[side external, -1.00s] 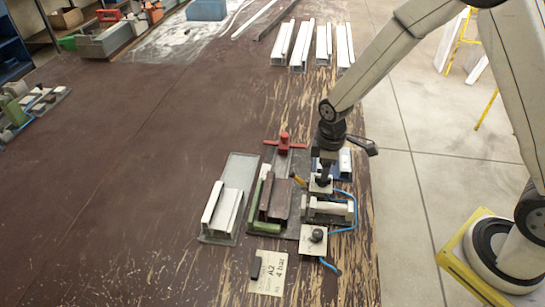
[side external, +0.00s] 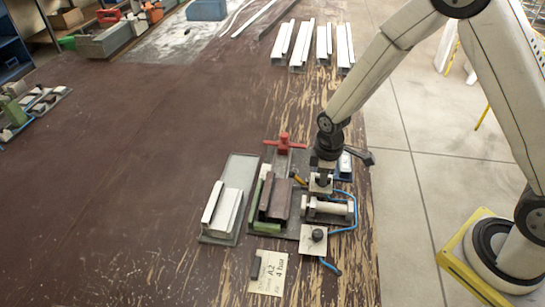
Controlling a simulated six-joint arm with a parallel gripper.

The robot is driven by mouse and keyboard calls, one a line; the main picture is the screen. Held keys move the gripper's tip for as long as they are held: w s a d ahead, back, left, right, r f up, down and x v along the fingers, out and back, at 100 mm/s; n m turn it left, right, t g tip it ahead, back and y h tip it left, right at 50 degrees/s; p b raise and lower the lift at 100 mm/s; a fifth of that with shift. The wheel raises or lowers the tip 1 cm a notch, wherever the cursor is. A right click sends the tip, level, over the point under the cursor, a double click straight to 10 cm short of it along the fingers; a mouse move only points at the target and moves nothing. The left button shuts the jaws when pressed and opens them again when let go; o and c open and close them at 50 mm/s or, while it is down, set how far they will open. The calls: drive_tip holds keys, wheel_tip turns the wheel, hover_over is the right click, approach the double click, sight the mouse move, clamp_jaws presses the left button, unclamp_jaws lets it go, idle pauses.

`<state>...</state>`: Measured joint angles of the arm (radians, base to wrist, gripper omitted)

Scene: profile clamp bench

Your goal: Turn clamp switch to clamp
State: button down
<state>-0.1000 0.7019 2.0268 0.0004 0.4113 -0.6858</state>
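The clamp fixture (side external: 290,226) sits on a dark plate near the table's right edge. A light pneumatic cylinder (side external: 328,208) lies to the right of the profile. A small pale switch plate (side external: 320,187) is just behind the cylinder. My gripper (side external: 323,172) points down at this plate, and its fingers hide whatever switch is on top. I cannot tell whether the fingers are shut or touching it. A black knob (side external: 317,235) stands on another pale plate in front.
A light profile on a grey plate (side external: 238,172) is to the left. A tag marked "A2 4 bar" (side external: 270,278) lies in front. Blue hoses (side external: 353,212) run along the right. Several white profiles (side external: 321,45) lie behind.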

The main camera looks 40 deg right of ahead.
drive_tip(key=shift+m, duration=0.3)
drive_tip(key=m, duration=0.5)
drive_tip(key=shift+m, duration=0.4)
drive_tip(key=m, duration=0.5)
drive_tip(key=shift+m, duration=0.3)
drive_tip(key=c, duration=0.6)
unclamp_jaws()
drive_tip(key=shift+c, duration=0.2)
drive_tip(key=shift+r, duration=0.1)
drive_tip(key=shift+r, duration=3.8)
